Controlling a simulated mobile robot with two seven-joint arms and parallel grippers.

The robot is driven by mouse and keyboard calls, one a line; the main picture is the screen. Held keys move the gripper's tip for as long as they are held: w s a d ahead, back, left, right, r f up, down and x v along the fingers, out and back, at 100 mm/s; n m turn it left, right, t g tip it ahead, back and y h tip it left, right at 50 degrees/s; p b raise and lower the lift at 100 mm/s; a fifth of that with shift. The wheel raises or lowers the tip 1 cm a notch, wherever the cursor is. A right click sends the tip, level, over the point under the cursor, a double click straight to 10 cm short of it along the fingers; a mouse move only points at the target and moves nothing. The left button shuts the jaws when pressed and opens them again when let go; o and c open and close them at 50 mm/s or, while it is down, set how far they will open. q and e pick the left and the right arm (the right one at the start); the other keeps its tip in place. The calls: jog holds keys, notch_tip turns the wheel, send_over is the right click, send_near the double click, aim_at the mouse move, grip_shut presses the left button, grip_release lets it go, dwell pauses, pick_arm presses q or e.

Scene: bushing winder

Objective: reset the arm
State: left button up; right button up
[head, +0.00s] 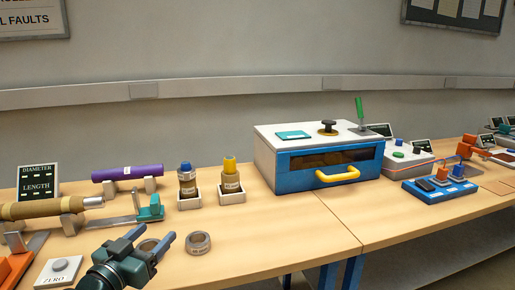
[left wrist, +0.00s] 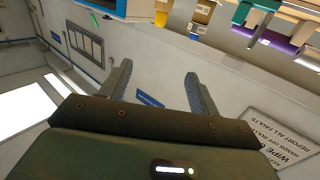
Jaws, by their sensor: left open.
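My left gripper (head: 150,240) is at the lower left of the head view, in front of the table's near part, with its fingers pointing up and to the right. It is open and nothing shows between its fingers. My right gripper is not in view.
A blue and white box with a yellow handle (head: 338,175) stands centrally. A brown winding roll (head: 40,208) and ZERO button (head: 60,268) are left. The table's front middle (head: 290,235) is clear.

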pick_arm(q)
jog(key=s+d+f+g+y+p, duration=0.1)
jog(key=s+d+f+g+p, duration=0.1)
jog(key=s+f, duration=0.9)
jog(key=s+d+f+g+y+p, duration=0.1)
jog(key=s+d+f+g, duration=0.3)
jog(key=s+f, duration=0.8)
jog(key=shift+s+d+f+n+g+p, duration=0.15)
jog(key=shift+s+d+n+g+p, duration=0.2)
jog(key=shift+d+p, duration=0.5)
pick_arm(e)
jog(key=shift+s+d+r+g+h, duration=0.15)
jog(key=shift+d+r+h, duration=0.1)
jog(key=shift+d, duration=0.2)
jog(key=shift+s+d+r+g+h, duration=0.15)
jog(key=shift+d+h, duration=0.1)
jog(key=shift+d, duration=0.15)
pick_arm(q)
jog(key=shift+d, duration=0.15)
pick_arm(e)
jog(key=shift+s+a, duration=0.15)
